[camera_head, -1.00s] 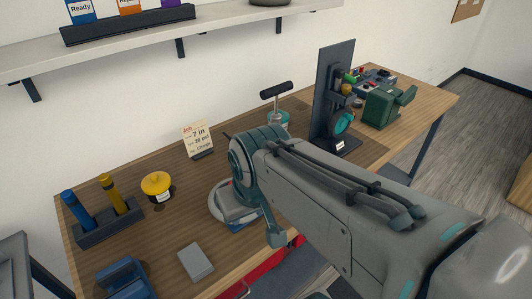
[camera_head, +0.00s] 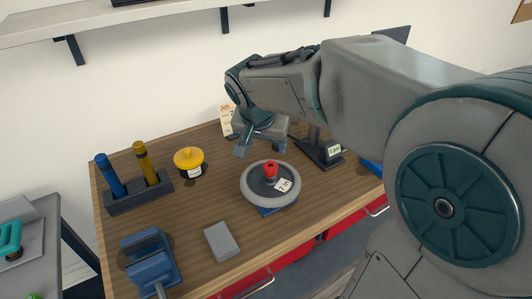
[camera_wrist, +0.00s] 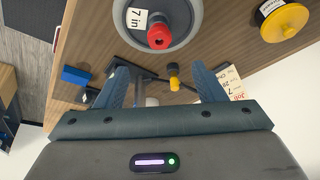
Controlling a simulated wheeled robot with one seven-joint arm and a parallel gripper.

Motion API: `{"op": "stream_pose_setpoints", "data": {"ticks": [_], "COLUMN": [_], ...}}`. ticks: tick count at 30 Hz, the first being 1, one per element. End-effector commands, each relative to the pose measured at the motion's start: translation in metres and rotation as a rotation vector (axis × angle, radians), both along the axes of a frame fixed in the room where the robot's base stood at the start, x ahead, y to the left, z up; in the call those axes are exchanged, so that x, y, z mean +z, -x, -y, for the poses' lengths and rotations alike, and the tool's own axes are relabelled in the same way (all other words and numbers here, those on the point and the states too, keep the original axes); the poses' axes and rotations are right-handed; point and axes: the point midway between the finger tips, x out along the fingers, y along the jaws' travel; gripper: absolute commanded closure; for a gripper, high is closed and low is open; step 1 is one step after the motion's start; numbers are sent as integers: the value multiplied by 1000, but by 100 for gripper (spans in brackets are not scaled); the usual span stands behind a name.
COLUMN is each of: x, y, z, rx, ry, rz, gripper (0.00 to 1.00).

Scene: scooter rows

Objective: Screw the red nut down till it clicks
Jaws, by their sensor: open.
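The red nut (camera_head: 270,170) sits at the centre of a grey wheel (camera_head: 256,200) lying flat on the wooden bench. A white "7 in" tag (camera_head: 283,184) lies on the wheel beside the nut. In the wrist view the red nut (camera_wrist: 159,36) and its tag (camera_wrist: 137,19) show at the top, beyond the fingertips. My gripper (camera_head: 262,147) hangs above the bench just behind the wheel, apart from the nut. Its two fingers stand wide apart in the wrist view (camera_wrist: 163,85), with nothing held between them. How far the nut is threaded cannot be told.
A yellow-lidded pot (camera_head: 189,161), a rack with blue and yellow tools (camera_head: 139,190), a blue vise (camera_head: 149,262) and a grey block (camera_head: 221,242) stand left of the wheel. A job card (camera_head: 227,119) and a dark stand (camera_head: 319,153) are behind it.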

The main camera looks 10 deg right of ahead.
Motion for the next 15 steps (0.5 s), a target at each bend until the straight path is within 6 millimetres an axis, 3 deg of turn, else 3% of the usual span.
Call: {"op": "stream_pose_setpoints", "data": {"ticks": [15], "x": [-89], "y": [-30], "z": [18], "rx": [1], "ry": [1], "rz": [-6], "gripper": [37]}}
